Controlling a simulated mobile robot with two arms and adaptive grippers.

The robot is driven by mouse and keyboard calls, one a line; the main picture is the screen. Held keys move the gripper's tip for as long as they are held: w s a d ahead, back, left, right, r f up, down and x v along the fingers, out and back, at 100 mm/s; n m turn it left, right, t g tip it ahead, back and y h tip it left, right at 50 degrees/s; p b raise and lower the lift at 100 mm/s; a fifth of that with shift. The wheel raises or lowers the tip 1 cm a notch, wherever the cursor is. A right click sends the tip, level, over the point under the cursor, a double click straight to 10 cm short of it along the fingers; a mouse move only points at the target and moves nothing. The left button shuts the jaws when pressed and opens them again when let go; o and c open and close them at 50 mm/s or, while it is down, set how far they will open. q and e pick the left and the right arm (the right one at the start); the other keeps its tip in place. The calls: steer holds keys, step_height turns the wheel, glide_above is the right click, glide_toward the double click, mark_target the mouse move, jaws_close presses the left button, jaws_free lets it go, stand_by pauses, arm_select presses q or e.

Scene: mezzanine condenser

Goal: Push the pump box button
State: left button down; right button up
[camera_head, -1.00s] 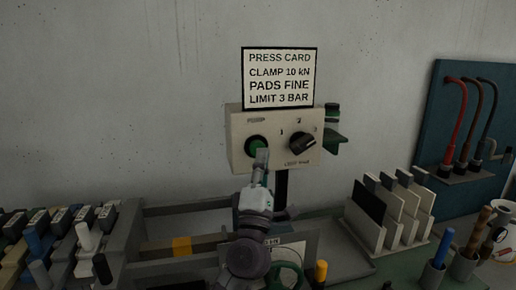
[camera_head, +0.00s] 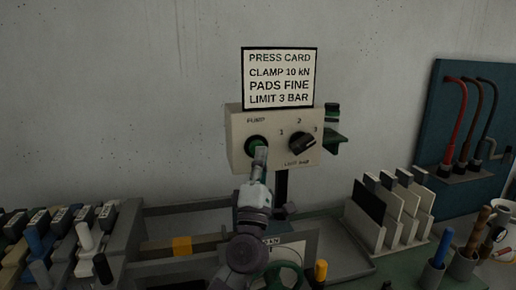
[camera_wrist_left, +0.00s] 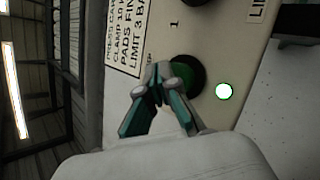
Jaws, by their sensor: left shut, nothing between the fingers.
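The pump box (camera_head: 272,139) is a cream box on a dark post, with the word PUMP above a round green button (camera_head: 256,142) in a black ring. A black selector knob (camera_head: 302,144) sits to the button's right. My left gripper (camera_head: 261,153) is shut and empty, its fingertips at the lower right part of the button. In the left wrist view the shut fingertips (camera_wrist_left: 157,72) overlap the left side of the green button (camera_wrist_left: 183,76). I cannot tell whether they touch it. My right gripper is not in view.
A press card (camera_head: 279,78) is above the box. A rack of upright pads (camera_head: 394,211) stands to the right, near a blue board (camera_head: 466,125) with hoses. Several blocks (camera_head: 55,235) fill the left. A white indicator (camera_wrist_left: 224,91) glows beside the button.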

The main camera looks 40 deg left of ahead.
arm_select(q)
steer(key=shift+w+a, duration=0.35)
steer(key=shift+a, duration=0.05)
stand_by(0.4)
steer(key=shift+s+d, duration=0.1)
steer(key=shift+s+d+p, duration=0.4)
steer(key=shift+s+d, duration=0.25)
steer(key=shift+d, duration=0.05)
steer(key=s+d+p, duration=0.1)
steer(key=s+d, duration=0.3)
steer(key=shift+d+p, duration=0.3)
steer(key=shift+p, duration=0.1)
steer(key=shift+w, duration=0.1)
stand_by(0.5)
